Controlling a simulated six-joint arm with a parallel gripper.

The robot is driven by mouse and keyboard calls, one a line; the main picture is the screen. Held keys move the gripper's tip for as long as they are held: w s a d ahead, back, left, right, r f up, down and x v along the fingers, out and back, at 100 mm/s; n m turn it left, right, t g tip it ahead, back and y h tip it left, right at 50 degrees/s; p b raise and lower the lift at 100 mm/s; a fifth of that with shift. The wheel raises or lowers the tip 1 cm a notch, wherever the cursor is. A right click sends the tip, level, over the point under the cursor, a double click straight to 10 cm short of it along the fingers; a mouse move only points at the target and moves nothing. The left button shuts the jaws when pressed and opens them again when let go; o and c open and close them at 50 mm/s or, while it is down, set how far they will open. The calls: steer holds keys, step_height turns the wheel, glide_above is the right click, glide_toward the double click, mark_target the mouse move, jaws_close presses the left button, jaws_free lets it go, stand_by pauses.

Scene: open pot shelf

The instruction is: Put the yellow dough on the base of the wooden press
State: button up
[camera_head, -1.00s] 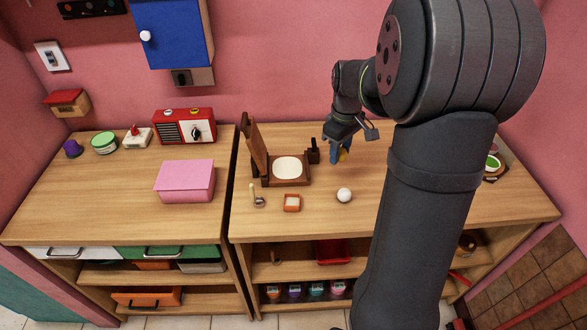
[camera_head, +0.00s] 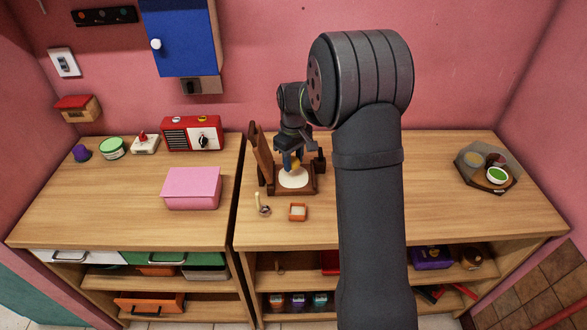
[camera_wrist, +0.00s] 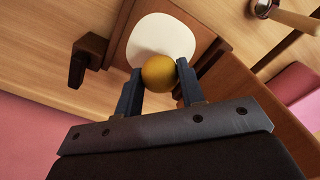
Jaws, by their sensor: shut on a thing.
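The yellow dough (camera_wrist: 158,72) is a ball between the two fingers of my gripper (camera_wrist: 159,80), which is shut on it. In the head view the dough (camera_head: 296,165) shows beside a blue finger of my gripper (camera_head: 291,163), over the press base. The wooden press (camera_head: 274,187) stands with its lid raised at the left. A round white disc (camera_head: 293,180) lies on its base; in the wrist view the disc (camera_wrist: 161,36) is just past the dough. Whether the dough touches the disc I cannot tell.
A dark brown post (camera_wrist: 88,58) stands at the press's edge. A small orange tray (camera_head: 298,212) and a pale-handled tool (camera_head: 261,206) lie in front. A pink box (camera_head: 192,188) is on the left counter. A tray with bowls (camera_head: 487,168) is far right; the counter between is clear.

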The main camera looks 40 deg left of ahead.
mark_target(293, 164)
steer(key=shift+f, duration=1.85)
steer(key=shift+f, duration=0.1)
steer(key=o, duration=1)
step_height(293, 164, up, 12)
steer(key=shift+r, duration=0.1)
steer(key=shift+f, duration=4.1)
